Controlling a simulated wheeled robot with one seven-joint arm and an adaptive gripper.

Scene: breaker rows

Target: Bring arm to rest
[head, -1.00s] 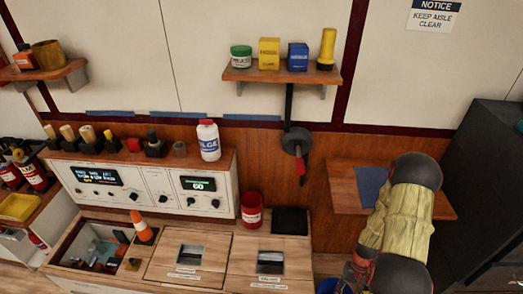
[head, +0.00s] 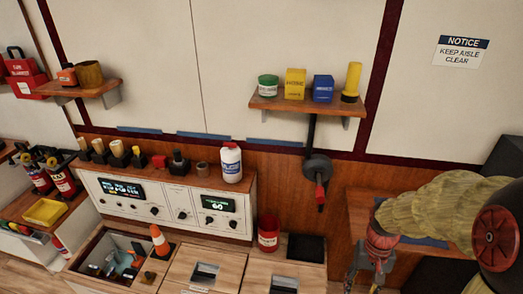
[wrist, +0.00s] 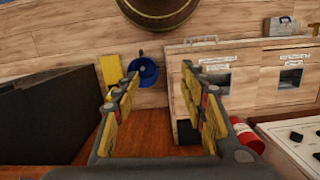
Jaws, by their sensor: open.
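My arm, in a yellowish sleeve, comes in from the right edge of the head view. My gripper (head: 372,272) hangs at its end, low in front of the small wooden shelf (head: 360,208) on the right wall. In the wrist view my gripper (wrist: 150,85) is open, its two yellow-padded fingers wide apart with nothing between them. A blue round container (wrist: 143,70) shows on the floor beyond the fingertips. Part of the right shelf is hidden behind my arm.
The console (head: 165,200) stands left of my gripper, with a red can (head: 268,235) and a black pad (head: 306,248) on the counter. A wall lever with a red handle (head: 320,196) hangs close by. An upper shelf (head: 305,104) holds several containers. A dark cabinet (head: 508,160) stands at right.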

